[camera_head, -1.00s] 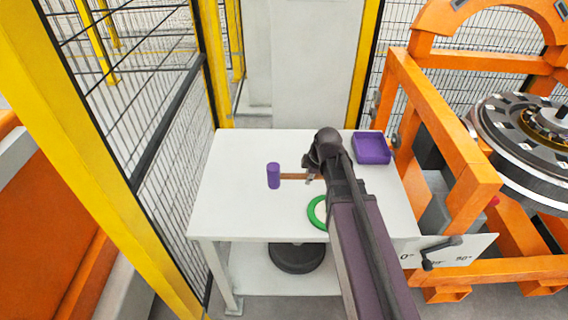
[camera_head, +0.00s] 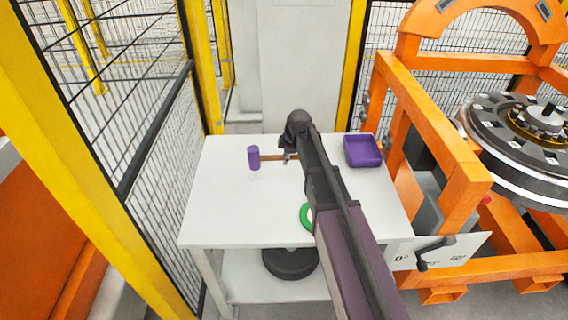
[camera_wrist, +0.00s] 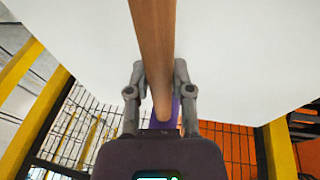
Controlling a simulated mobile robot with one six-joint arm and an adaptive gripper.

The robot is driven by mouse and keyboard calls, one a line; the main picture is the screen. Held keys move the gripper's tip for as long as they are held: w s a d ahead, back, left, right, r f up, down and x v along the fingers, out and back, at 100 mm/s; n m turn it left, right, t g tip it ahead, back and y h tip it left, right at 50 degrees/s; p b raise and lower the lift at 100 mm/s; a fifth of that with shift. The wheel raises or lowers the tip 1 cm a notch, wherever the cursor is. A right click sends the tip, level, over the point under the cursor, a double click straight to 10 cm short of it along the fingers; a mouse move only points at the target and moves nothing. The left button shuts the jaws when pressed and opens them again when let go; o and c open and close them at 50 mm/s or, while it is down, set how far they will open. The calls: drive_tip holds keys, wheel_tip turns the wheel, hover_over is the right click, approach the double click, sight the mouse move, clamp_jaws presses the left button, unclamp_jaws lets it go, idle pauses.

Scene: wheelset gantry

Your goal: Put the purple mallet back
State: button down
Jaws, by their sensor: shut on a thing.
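The purple mallet (camera_head: 253,157) has a purple cylindrical head and a brown handle. In the head view its head is at the left end and the handle points right, over the back part of the white table. My gripper (camera_head: 288,158) is shut on the handle. In the wrist view the brown handle (camera_wrist: 153,45) runs between the two fingers of my gripper (camera_wrist: 160,95), and part of the purple head shows behind them. The mallet looks raised above the tabletop, but its height is hard to tell. My arm hides some of the table.
The white table (camera_head: 225,215) has a purple tray (camera_head: 362,152) at its back right and a green ring (camera_head: 305,217), partly hidden by my arm. An orange frame (camera_head: 440,150) with a wheelset stands right. Mesh fence (camera_head: 165,150) runs along the left. The table's left side is clear.

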drive_tip(key=shift+w, duration=0.1)
drive_tip(key=shift+w+a, duration=0.1)
drive_tip(key=shift+w, duration=0.2)
drive_tip(key=shift+w+a+f+b, duration=0.1)
drive_tip(key=shift+w+f+b, duration=0.15)
drive_tip(key=shift+f+b, duration=1.6)
drive_tip(key=shift+f+b, duration=0.4)
drive_tip(key=shift+b, duration=0.05)
drive_tip(key=c, duration=0.5)
unclamp_jaws()
drive_tip(key=shift+r, duration=0.2)
drive_tip(key=shift+r+p, duration=0.35)
drive_tip(key=shift+p, duration=0.25)
drive_tip(key=p+v, duration=1.1)
drive_tip(key=shift+r, duration=0.4)
